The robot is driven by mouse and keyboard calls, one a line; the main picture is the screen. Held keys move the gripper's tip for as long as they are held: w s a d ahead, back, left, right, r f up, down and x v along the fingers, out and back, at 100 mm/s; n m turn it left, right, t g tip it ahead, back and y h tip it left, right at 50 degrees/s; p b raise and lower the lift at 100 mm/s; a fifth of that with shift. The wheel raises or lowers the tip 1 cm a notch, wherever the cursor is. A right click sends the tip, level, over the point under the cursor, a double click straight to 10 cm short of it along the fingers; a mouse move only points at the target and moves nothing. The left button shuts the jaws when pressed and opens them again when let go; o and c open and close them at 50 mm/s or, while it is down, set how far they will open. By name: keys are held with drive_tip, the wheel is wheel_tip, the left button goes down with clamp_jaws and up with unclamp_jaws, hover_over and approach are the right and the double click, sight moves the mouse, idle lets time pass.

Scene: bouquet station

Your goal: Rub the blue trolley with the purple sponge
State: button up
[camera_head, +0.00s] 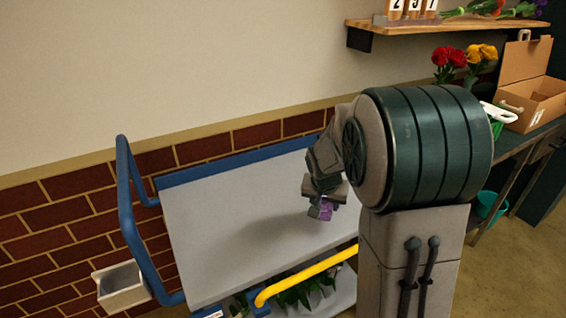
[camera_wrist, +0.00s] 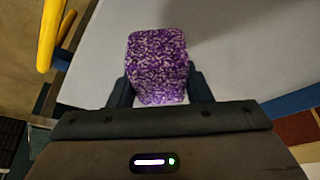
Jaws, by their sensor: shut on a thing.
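The blue trolley has a pale grey top (camera_head: 220,225) with a blue rim and a blue tubular handle (camera_head: 126,200) at its left end. My gripper (camera_head: 322,205) is over the right part of the trolley top. It is shut on the purple sponge (camera_head: 325,211), a speckled block. In the wrist view the sponge (camera_wrist: 158,62) sticks out between the two dark fingers (camera_wrist: 158,88), with the pale trolley top (camera_wrist: 250,50) behind it. I cannot tell whether the sponge touches the top.
A yellow bar (camera_head: 305,275) runs along the trolley's front, with green leaves below it. A grey-white bin (camera_head: 121,286) hangs at the left end. A brick wall stands behind. A workbench at right holds a cardboard box (camera_head: 530,95) and flowers (camera_head: 450,58). The left part of the top is clear.

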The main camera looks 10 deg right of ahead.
drive_tip(key=shift+r+p, duration=1)
drive_tip(key=shift+r, duration=0.9)
